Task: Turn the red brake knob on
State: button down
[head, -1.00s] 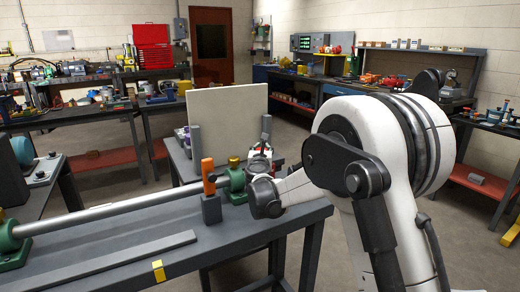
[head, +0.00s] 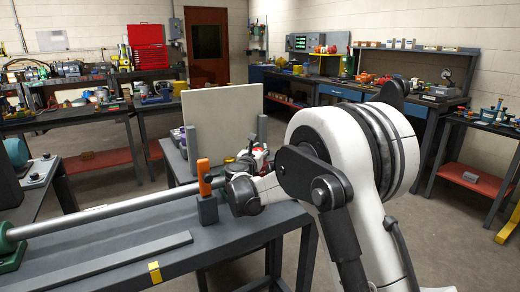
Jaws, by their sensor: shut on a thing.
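My gripper (head: 252,160) is small in the head view, at the far right end of the long bench, behind my wrist. It is shut on a small red part, which I take to be the red brake knob (head: 265,166). Most of that part is hidden by my gripper and wrist, so its turn angle cannot be told. Just left of my wrist stands a post with an orange top (head: 204,177). A long grey shaft (head: 110,216) runs left from the post along the bench.
The grey bench (head: 225,234) carries a flat bar (head: 110,262) and a yellow marker (head: 155,272) at its front edge. A pale upright panel (head: 222,122) stands behind my gripper. Other workbenches line the walls.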

jog(key=c, duration=1.3)
grip_release()
jog(key=shift+c, duration=0.2)
jog(key=shift+s, duration=0.1)
jog(key=v, duration=1.2)
